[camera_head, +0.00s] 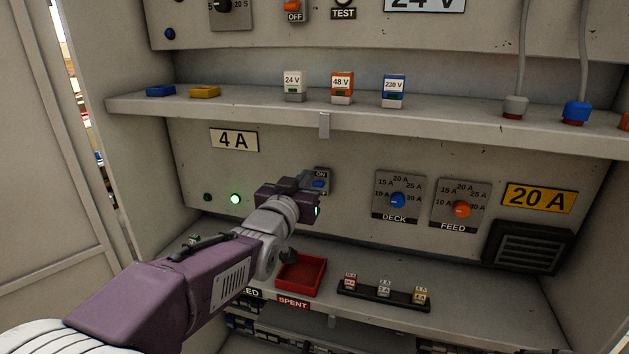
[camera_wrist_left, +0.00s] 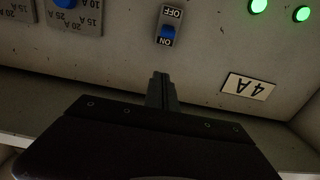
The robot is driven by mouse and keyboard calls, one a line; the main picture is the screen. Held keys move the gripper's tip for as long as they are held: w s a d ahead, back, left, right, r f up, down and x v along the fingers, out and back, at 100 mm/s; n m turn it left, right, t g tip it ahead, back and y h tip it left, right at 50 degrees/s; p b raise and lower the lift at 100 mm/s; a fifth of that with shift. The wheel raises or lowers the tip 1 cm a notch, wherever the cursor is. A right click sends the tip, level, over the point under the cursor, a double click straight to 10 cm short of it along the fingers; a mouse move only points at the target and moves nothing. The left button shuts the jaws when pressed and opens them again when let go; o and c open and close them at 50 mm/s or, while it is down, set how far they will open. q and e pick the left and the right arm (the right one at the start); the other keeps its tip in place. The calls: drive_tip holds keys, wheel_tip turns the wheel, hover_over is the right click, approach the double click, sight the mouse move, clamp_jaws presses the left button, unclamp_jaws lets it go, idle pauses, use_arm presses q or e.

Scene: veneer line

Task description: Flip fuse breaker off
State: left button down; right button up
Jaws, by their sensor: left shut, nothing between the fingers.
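The fuse breaker (camera_head: 319,182) is a small dark switch plate with a blue toggle on the back panel, partly hidden by my left gripper in the head view. In the wrist view the breaker (camera_wrist_left: 169,26) appears upside down, with its blue toggle next to the ON label and the OFF label at the other end. My left gripper (camera_head: 308,185) is in front of the breaker plate. Its shut, empty fingers (camera_wrist_left: 162,88) show below the toggle in the wrist view, with a visible gap in the picture. My right gripper is not in view.
A shelf (camera_head: 215,103) with colored blocks overhangs the panel. Below are a red tray (camera_head: 301,274) and a dark fuse rack (camera_head: 384,296). DECK (camera_head: 397,199) and FEED (camera_head: 461,208) dials are to the right. A green lamp (camera_head: 235,198) is lit under the 4 A label (camera_head: 234,140).

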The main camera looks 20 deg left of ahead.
use_arm(q)
drive_tip(key=p, duration=0.1)
hover_over(319, 184)
drive_tip(key=s, duration=0.3)
drive_tip(key=shift+w+a+f, duration=0.1)
drive_tip(key=shift+w+f, duration=0.1)
drive_tip(key=shift+f, duration=0.85)
drive_tip(key=shift+w+a+f, duration=0.1)
drive_tip(key=shift+w+f, duration=0.05)
drive_tip(key=shift+f, duration=0.85)
